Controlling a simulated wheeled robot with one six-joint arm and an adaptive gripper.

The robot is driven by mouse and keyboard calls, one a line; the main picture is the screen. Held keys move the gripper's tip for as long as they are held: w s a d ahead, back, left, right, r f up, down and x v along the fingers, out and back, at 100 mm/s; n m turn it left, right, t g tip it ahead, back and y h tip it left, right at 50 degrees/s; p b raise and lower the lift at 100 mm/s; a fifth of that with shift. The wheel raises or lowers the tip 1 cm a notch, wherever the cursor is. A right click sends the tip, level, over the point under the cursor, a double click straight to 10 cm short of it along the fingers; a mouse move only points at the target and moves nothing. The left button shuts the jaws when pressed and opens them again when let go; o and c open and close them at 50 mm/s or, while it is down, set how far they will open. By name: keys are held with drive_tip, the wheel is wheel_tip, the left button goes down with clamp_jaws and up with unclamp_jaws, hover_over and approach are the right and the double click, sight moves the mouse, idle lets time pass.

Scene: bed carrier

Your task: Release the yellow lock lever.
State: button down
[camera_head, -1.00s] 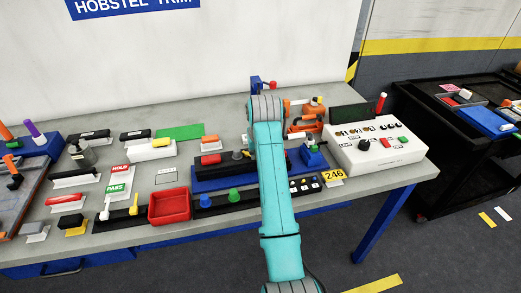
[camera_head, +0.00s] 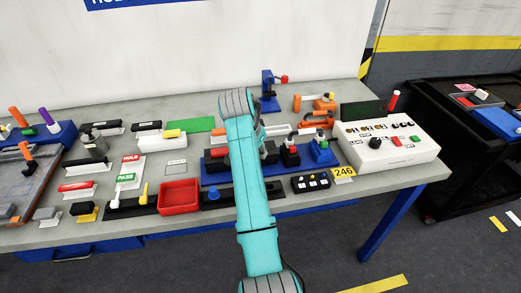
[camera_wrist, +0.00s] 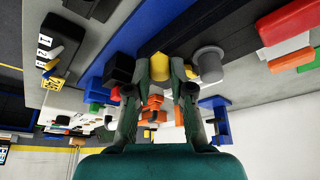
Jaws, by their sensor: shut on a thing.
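In the wrist view the yellow lock lever (camera_wrist: 158,60) shows as a short yellow piece between my fingertips. My gripper (camera_wrist: 160,68) is shut on it, with one dark finger on each side. The lever sits at a black bar on the blue base plate (camera_wrist: 107,62), beside a grey round knob (camera_wrist: 208,64) and a red block (camera_wrist: 288,20). In the head view my arm covers the lever and most of my gripper. The blue base plate (camera_head: 212,177) shows on both sides of the arm there.
A red tray (camera_head: 179,196) and a black block with another yellow lever (camera_head: 144,193) stand left of my arm. A black button box (camera_head: 311,182), a blue fixture (camera_head: 322,152) and a white control box (camera_head: 388,150) stand to the right.

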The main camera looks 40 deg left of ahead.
drive_tip(key=shift+s, duration=0.1)
idle(0.4)
drive_tip(key=c, duration=1)
unclamp_jaws()
drive_tip(key=shift+r, duration=0.1)
drive_tip(key=v, duration=0.7)
drive_tip(key=shift+r, duration=0.15)
